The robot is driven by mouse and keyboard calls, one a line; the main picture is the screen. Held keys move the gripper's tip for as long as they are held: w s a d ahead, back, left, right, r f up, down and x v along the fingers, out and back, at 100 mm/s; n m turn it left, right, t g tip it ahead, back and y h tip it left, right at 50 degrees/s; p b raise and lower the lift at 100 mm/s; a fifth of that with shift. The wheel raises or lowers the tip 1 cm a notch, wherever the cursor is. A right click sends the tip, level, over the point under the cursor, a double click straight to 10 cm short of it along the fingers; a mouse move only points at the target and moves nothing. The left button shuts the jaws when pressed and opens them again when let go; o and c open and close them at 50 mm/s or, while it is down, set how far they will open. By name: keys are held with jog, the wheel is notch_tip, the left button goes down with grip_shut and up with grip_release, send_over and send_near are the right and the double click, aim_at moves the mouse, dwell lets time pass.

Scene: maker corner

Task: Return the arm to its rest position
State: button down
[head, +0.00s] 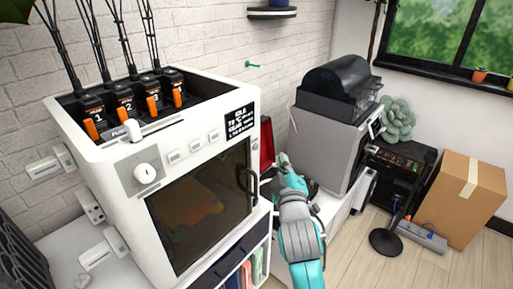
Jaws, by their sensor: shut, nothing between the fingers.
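My arm, teal and grey, rises from the bottom edge of the head view, right of centre. It is folded, with its far joints between the white oven-like machine and the grey machine. My gripper (310,187) is a small dark shape beside the wrist, partly hidden by the arm. It is shut and empty. Its fingertips are too small to make out clearly.
A white machine (125,178) with a dark glass door and numbered orange-tabbed units stands close on the left. A grey machine (322,150) with a black top stands behind the arm. A cardboard box (458,200) sits at right. Wooden floor (375,265) is clear at lower right.

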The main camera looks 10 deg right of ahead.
jog(key=s+a+f+m+g+y, duration=0.1)
jog(key=s+f+m+g+y, duration=0.15)
jog(key=s+f, duration=1.9)
jog(key=s+m+g, duration=0.1)
jog(key=s+m, duration=0.4)
jog(key=s, duration=2.4)
jog(key=shift+s+a+r+y, duration=0.15)
jog(key=shift+a+y, duration=0.05)
jog(key=shift+y, duration=0.15)
